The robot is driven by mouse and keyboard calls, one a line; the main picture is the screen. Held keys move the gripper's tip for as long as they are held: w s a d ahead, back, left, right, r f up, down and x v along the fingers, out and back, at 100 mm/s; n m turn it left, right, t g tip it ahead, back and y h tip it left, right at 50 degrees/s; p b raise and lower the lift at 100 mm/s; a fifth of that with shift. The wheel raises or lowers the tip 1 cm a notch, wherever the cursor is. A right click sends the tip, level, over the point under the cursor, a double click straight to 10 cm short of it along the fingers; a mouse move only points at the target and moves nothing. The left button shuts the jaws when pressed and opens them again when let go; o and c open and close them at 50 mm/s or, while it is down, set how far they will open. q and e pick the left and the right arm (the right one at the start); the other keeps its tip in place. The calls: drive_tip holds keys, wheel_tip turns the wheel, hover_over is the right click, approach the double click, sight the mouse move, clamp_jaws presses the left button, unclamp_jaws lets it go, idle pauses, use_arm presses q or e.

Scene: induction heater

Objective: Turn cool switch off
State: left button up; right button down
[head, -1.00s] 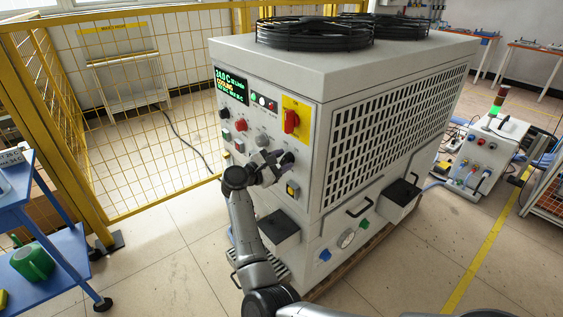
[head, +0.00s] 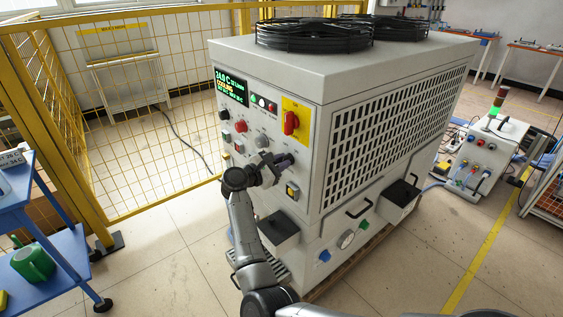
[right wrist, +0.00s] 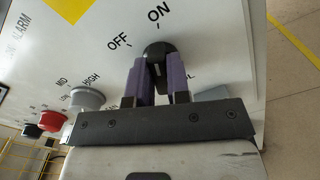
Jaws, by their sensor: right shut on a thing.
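The cool switch is a black rotary knob (right wrist: 155,50) on the white front panel, with OFF and ON printed beside it and part of its name label showing. My right gripper (right wrist: 160,72) is shut on this knob, one purple finger on each side of it. The fingers hide the knob's sides, and I cannot tell for certain which mark it points to. In the head view my right gripper (head: 278,162) is at the panel's lower right part and covers the knob. My left gripper is not in view.
A red rotary switch on a yellow plate (head: 290,122) sits above my gripper. A lit display (head: 231,87) is at upper left. A yellow mesh fence (head: 150,110) stands left, near a blue cart (head: 60,250).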

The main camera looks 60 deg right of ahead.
drive_tip(key=shift+w+n+p, duration=0.15)
drive_tip(key=shift+n+p, duration=1.3)
drive_tip(key=shift+n, duration=1.75)
drive_tip(key=c, duration=1.1)
unclamp_jaws()
drive_tip(key=p+v, duration=0.2)
drive_tip(key=v, duration=1.1)
drive_tip(key=shift+w+a, duration=0.1)
drive_tip(key=shift+a, duration=0.3)
drive_tip(key=shift+o, duration=0.2)
